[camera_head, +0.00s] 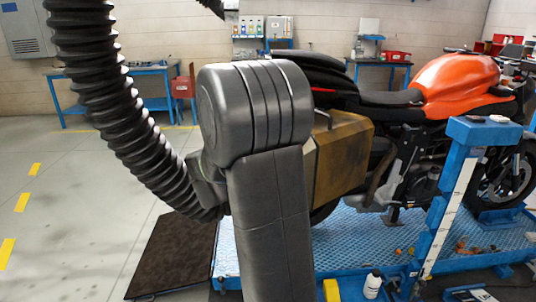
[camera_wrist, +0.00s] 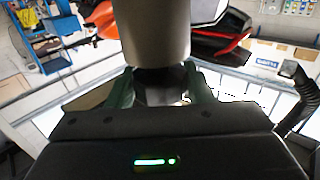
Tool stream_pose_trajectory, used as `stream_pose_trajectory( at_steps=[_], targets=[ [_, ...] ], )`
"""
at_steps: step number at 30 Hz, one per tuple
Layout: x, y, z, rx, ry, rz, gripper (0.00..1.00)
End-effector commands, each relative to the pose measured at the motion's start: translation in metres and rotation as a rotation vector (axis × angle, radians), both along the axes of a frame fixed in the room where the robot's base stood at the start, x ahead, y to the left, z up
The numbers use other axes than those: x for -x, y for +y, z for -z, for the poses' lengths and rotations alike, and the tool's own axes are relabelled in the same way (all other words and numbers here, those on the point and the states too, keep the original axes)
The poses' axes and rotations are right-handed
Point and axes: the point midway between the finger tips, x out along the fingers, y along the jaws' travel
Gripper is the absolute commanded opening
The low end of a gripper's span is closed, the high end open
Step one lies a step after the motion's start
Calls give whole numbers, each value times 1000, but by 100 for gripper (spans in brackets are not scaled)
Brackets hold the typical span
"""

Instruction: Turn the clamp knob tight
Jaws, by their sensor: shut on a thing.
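In the wrist view my gripper (camera_wrist: 162,88) has its two green fingers either side of a dark piece (camera_wrist: 160,94), which I take for the clamp knob. It is closed on this piece. A thick grey-brown cylinder (camera_wrist: 152,35) fills the top middle of that view, just beyond the fingers, and covers part of what they hold. Whether the cylinder and the dark piece are joined I cannot tell. In the head view my own arm hides the gripper and the knob. How tight the knob sits cannot be seen.
An orange motorcycle (camera_head: 458,75) stands on a blue lift (camera_head: 380,235), with a brown side case (camera_head: 345,150) close to my arm. A blue post (camera_head: 450,180) rises at right. A white bottle (camera_head: 373,284) stands low in front. The floor at left is mostly clear beyond a dark mat (camera_head: 175,255).

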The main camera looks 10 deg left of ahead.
Motion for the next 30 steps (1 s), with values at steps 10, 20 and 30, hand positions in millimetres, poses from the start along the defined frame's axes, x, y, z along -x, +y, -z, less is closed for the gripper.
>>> stream_pose_trajectory(
  at_steps=[10, 20, 30],
  targets=[
    [1, -1, 4, 2, 8, 3, 24],
    [0, 0, 2, 1, 4, 2, 67],
    [29, 15, 1, 1, 3, -3, 67]
  ],
)
